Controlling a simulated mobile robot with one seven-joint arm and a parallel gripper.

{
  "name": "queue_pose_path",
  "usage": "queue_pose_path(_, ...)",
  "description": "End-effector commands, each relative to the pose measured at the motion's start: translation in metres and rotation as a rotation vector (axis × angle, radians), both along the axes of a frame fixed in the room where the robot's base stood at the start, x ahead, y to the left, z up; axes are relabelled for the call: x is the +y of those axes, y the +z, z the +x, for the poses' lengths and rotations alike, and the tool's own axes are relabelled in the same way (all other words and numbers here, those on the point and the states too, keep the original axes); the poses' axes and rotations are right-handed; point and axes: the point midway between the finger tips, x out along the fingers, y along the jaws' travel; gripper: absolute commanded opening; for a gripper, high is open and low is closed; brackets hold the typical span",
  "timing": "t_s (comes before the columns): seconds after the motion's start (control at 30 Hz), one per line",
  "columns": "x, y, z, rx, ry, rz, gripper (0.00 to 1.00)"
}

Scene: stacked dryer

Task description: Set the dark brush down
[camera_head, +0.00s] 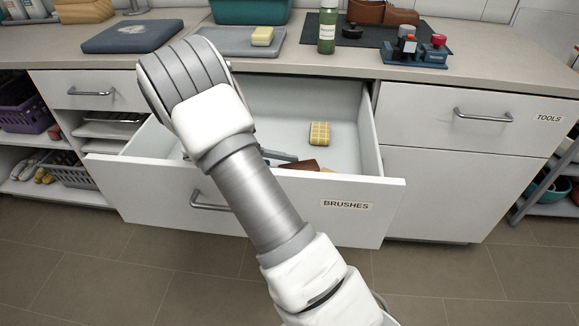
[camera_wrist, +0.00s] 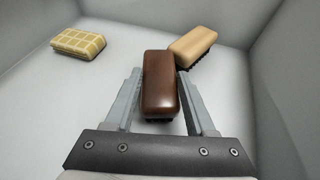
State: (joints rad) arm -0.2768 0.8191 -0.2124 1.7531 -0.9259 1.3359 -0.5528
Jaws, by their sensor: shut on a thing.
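The dark brown brush (camera_wrist: 159,88) is between the two fingers of my gripper (camera_wrist: 159,73) in the wrist view, with its smooth back up and a little dark bristle showing below. My gripper is shut on it, low inside the open drawer. In the head view the brush (camera_head: 304,165) shows beside the arm, partly hidden by the drawer front. The open drawer (camera_head: 250,212) has a "BRUSHES" label. I cannot tell whether the brush touches the drawer floor.
A light wooden brush (camera_wrist: 193,46) lies close to the right, beyond the dark one. A yellow checked block (camera_wrist: 78,43) lies apart on the left in the wrist view. Drawer walls rise around; the floor between the block and brush is clear. The countertop (camera_head: 285,58) stands behind.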

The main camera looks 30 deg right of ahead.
Motion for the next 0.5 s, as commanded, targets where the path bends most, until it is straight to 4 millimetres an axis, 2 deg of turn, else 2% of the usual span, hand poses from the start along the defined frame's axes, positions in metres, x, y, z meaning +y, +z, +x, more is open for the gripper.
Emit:
queue_pose_path(0.17,-0.0001,-0.0031,0.0,0.001,0.0,-0.001,0.0)
queue_pose_path(0.2,0.0,-0.0024,0.0001,0.0,0.0,0.0,0.62)
queue_pose_path(0.3,0.0,-0.0024,0.0001,0.0,0.0,0.0,0.8)
queue_pose_path(0.33,0.0,-0.0024,0.0001,0.0,0.0,0.0,0.86)
queue_pose_path(0.5,0.0,-0.0024,0.0001,0.0,0.0,0.0,0.86)
